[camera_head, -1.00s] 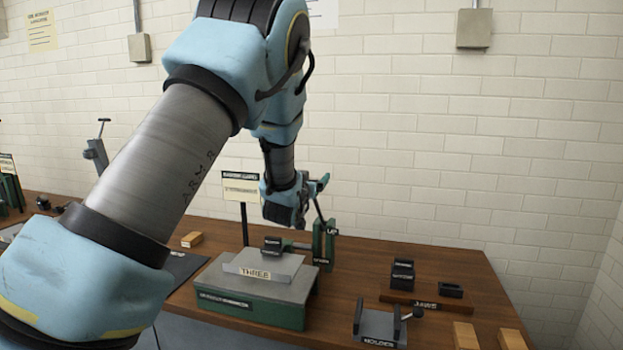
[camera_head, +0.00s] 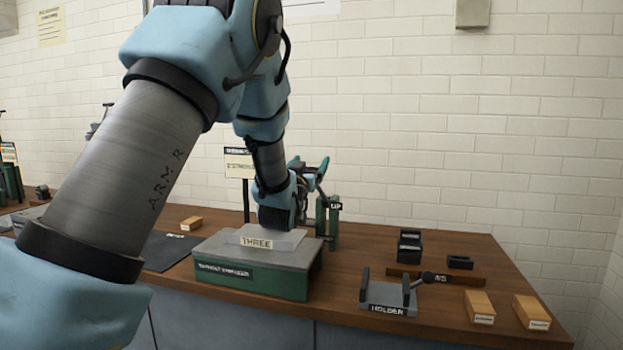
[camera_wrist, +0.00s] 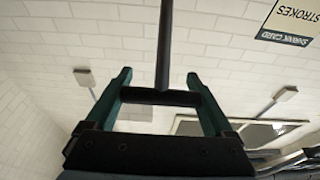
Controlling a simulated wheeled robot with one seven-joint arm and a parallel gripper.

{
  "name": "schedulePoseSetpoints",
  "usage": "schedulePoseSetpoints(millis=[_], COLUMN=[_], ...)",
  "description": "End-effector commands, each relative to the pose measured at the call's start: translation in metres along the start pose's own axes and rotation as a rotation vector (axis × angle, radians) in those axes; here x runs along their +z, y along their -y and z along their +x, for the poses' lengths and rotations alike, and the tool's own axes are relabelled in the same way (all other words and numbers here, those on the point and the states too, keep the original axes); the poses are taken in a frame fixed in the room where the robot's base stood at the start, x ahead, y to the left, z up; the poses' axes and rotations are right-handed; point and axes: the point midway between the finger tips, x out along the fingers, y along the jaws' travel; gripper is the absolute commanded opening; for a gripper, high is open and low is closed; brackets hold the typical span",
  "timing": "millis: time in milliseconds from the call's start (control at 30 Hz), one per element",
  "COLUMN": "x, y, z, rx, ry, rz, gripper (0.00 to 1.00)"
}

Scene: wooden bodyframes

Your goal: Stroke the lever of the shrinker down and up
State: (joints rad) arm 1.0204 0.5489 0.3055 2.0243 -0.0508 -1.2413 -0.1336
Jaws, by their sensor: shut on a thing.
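The shrinker (camera_head: 250,285) is a green and grey machine on the bench, with a grey block labelled "THREE" (camera_head: 256,243) on top and green uprights (camera_head: 332,228) at its right, one marked "UP". Its lever (camera_wrist: 166,40) is a dark rod ending in a crossbar, seen in the wrist view. My gripper (camera_wrist: 160,92) is shut on the crossbar, with one green finger at each end. In the head view my gripper (camera_head: 316,172) is above the uprights. My wrist hides part of the shrinker top, and the lever's pivot is hard to make out.
A holder (camera_head: 388,297) with a black-knobbed arm stands right of the shrinker. Behind it is a rack (camera_head: 435,274) with black blocks nearby. Wooden blocks (camera_head: 480,306) lie at the right. A sign card (camera_head: 239,162) stands behind the shrinker. A dark mat (camera_head: 168,250) lies left.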

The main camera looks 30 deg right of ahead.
Motion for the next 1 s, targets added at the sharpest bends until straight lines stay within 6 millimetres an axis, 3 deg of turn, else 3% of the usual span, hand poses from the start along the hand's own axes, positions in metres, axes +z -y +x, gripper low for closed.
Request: schedulePoseSetpoints(millis=[33,600,1000], x=[0.015,0.059,0.085], y=[0.000,0.000,0.000], z=[-0.008,-0.053,-0.074], rx=[0.000,0.000,0.000], ry=[-0.021,-0.244,-0.333], rz=[-0.001,0.000,-0.001], gripper=[0.00,0.00,0.00])
